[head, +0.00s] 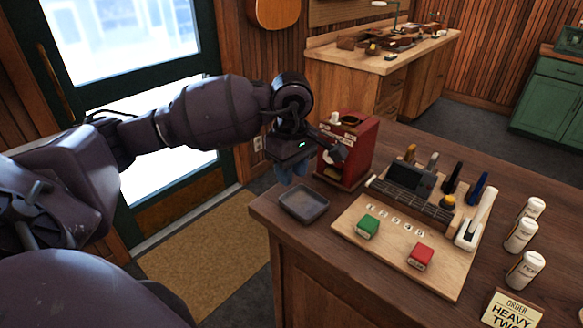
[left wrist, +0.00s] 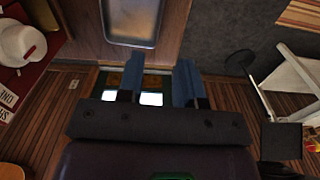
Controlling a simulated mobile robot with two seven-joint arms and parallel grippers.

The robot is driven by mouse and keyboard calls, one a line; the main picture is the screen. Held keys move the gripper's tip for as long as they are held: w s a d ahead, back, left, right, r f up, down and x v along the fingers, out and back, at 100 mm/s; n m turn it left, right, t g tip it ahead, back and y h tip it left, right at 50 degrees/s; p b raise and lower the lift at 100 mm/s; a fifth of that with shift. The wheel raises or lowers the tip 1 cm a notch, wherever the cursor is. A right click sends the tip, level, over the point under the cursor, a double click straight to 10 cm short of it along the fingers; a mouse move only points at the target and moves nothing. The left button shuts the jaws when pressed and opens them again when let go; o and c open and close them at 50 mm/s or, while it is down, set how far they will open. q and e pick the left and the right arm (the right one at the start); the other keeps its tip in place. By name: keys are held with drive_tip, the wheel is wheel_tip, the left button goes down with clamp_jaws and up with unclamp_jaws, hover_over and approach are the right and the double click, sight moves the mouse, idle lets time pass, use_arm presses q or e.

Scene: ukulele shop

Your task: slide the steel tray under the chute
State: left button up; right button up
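The steel tray (head: 304,204), a shallow grey rectangle with rounded corners, lies flat near the left corner of the wooden counter. It also shows at the top of the left wrist view (left wrist: 131,24), partly cut off. The red dispenser box (head: 352,152) stands behind and right of the tray; the chute on its front is partly hidden by my left wrist. My left gripper (head: 291,169) is above and behind the tray, apart from it. Its blue fingers (left wrist: 159,82) are spread with nothing between them. My right gripper is in neither view.
Right of the tray is a wooden board (head: 349,226) with a green block (head: 367,226), a red block (head: 420,256) and a fretboard piece. White bottles (head: 520,235) and an order card (head: 511,310) stand at the right. The counter's left edge is close to the tray.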

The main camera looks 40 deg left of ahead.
sight(291, 209)
use_arm(q)
wheel_tip(291, 209, down, 10)
drive_tip(key=shift+f, duration=0.15)
idle(0.4)
clamp_jaws()
